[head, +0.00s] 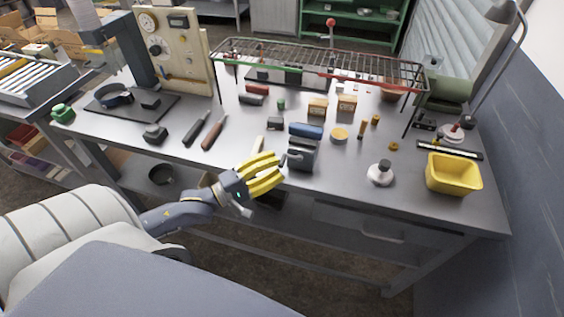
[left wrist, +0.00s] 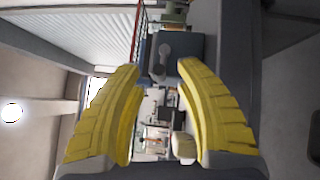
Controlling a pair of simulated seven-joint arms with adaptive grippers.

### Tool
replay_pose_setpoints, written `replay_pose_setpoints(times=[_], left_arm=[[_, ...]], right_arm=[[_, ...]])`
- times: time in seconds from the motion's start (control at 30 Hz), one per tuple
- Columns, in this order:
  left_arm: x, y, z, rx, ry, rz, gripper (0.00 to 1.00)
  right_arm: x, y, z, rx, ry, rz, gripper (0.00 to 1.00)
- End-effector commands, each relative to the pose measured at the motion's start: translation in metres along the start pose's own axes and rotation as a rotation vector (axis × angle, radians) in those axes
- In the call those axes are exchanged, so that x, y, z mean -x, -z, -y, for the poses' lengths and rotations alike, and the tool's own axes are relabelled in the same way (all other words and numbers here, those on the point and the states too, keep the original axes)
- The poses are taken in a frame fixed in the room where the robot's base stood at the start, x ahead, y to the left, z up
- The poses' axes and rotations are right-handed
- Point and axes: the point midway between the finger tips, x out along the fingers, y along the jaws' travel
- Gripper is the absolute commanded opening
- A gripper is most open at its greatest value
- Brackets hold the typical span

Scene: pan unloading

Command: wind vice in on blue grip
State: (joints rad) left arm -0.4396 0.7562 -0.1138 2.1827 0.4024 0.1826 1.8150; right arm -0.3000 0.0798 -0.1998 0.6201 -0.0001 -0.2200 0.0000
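The dark grey vice (head: 302,155) stands near the front edge of the workbench. The blue grip (head: 306,130) lies at the top of the vice, on its far side; I cannot tell whether the jaws touch it. My left gripper (head: 276,169), with yellow fingers, is just left of the vice at the bench's front edge. In the left wrist view the fingers (left wrist: 160,66) are apart with nothing between them. The vice body (left wrist: 185,47) and its round screw end (left wrist: 160,70) show just beyond the fingertips. My right gripper is not in view.
A pale handle (head: 258,145) lies just left of the vice. A white-topped round item (head: 381,173) and a yellow bin (head: 454,174) stand to the right. A wire rack (head: 320,65) spans the back.

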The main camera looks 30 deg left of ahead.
Motion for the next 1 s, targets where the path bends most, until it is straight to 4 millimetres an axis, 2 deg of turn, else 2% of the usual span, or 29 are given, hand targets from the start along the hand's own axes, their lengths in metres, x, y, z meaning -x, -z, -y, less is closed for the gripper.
replay_pose_setpoints(times=[0.3, 0.77, 1.0], left_arm=[[-0.021, 0.0, 0.0, 0.0, -0.001, 0.0, 0.35], [-0.025, 0.0, 0.0, 0.0, 0.0, 0.0, 0.37], [-0.024, 0.0, 0.0, 0.0, 0.0, 0.0, 0.09]], right_arm=[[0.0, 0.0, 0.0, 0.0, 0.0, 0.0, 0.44], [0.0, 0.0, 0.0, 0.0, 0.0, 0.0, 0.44], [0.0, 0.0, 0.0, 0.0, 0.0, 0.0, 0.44]])
